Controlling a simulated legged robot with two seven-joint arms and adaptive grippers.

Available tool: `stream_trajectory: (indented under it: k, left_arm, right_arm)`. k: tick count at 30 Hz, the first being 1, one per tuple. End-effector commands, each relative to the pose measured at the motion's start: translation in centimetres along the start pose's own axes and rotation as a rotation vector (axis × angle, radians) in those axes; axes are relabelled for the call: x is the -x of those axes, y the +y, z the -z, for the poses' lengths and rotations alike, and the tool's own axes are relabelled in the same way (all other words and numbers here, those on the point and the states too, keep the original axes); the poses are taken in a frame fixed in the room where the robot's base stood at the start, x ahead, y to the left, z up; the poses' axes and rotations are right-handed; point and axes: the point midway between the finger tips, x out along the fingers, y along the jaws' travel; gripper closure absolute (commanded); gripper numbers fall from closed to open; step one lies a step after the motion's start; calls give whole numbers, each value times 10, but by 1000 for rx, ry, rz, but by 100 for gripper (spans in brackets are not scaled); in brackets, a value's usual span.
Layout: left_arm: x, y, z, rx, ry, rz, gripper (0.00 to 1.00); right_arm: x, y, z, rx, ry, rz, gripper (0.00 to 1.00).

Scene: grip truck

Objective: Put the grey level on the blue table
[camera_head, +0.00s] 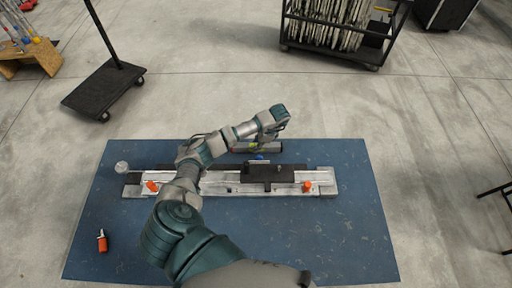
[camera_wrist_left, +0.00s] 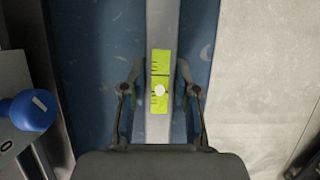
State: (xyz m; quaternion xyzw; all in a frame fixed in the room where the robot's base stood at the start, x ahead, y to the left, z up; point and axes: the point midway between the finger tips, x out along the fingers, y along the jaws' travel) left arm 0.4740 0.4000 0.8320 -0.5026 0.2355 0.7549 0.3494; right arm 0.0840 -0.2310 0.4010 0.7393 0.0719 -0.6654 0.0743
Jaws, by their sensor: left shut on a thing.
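The grey level (camera_head: 240,150) is a long bar near the far edge of the blue table (camera_head: 330,235). In the left wrist view the level (camera_wrist_left: 160,25) runs up the picture, with a yellow-green vial window at its middle. My left gripper (camera_head: 268,134) reaches over the table from the front. In the left wrist view the left gripper (camera_wrist_left: 160,78) is shut on the level, one finger on each side of the vial. I cannot tell whether the level touches the tabletop. My right gripper is not in view.
A long metal rail fixture (camera_head: 218,188) with orange knobs and a black block lies across the table behind my arm. A small orange-red item (camera_head: 102,241) lies at front left and a clear round object (camera_head: 121,167) at back left. The table's front right is clear.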

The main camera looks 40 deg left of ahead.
Motion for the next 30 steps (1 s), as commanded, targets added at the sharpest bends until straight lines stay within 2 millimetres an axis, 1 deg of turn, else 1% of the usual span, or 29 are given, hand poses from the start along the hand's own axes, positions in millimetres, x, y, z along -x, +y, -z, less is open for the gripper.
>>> stream_trajectory:
  k: [1, 3, 8, 9, 11, 20, 23, 26, 30]
  left_arm:
    - [-7, 0, 3, 1, -1, -2, 100]
    - [-11, 0, 5, 1, 0, 0, 100]
    - [-11, -1, 5, 0, 1, 1, 100]
    - [-12, 0, 5, -1, 1, 0, 61]
    - [-12, 0, 5, -1, 1, 0, 46]
    - [-10, 0, 5, 0, 1, 1, 45]
    - [-4, -1, 5, 0, 1, 2, 45]
    - [11, -1, 5, -1, 3, 3, 45]
    - [45, -1, 5, -1, 4, 5, 45]
  right_arm:
    - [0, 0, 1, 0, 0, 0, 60]
    - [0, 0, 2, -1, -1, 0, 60]
    - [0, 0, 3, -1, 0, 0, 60]
    - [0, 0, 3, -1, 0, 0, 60]
    - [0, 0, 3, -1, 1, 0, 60]
    - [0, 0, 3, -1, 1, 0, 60]
    - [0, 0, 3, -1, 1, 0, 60]
    - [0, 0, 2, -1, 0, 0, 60]
    - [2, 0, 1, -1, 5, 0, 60]
